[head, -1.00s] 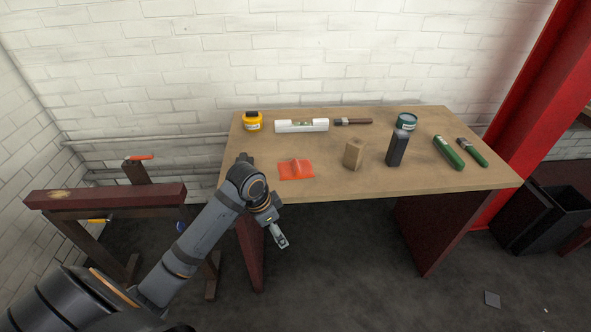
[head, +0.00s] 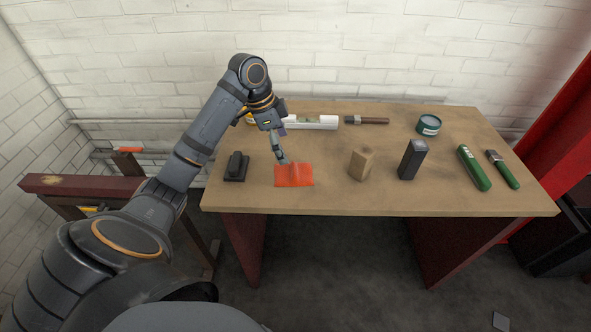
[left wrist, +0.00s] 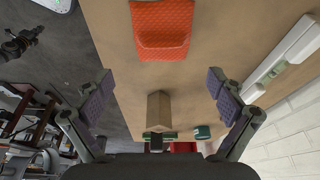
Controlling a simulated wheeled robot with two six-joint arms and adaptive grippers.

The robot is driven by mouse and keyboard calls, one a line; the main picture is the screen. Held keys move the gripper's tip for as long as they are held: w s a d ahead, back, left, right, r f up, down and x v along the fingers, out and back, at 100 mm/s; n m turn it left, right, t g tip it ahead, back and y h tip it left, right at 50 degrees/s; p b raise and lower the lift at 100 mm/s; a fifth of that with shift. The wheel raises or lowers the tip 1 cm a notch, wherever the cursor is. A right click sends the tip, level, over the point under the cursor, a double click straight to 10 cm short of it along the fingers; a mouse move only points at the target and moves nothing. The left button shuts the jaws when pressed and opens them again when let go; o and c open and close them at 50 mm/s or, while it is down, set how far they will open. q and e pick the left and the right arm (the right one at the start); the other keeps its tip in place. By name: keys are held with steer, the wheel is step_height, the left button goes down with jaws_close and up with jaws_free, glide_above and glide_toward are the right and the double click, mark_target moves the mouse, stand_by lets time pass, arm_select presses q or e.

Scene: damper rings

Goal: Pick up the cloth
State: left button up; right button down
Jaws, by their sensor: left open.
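The orange-red cloth (head: 294,176) lies on the workbench (head: 330,203) near its front left part, with a raised fold in its middle. My left gripper (head: 282,158) hangs above the bench at the cloth's back left edge in the head view. In the left wrist view the cloth (left wrist: 161,28) shows at the top middle, and the open, empty fingers of my left gripper (left wrist: 160,92) are spread wide. I cannot tell from these views how high the fingertips are above the cloth. My right gripper is not in view.
A wooden block (head: 361,164) and a dark upright block (head: 411,160) stand right of the cloth. A black tool (head: 236,166) lies left of it. A white level (head: 322,122), a brush (head: 368,120), a green tin (head: 428,125) and green-handled tools (head: 473,167) lie farther off.

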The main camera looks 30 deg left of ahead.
mark_target(293, 168)
arm_select(q)
steer(key=x, duration=0.3)
steer(key=shift+w+f, duration=0.1)
steer(key=shift+w, duration=0.2)
steer(key=shift+f, duration=0.65)
steer(key=shift+x, duration=0.8)
steer(key=x, duration=0.3)
steer(key=shift+r, duration=0.1)
steer(key=c, duration=1.1)
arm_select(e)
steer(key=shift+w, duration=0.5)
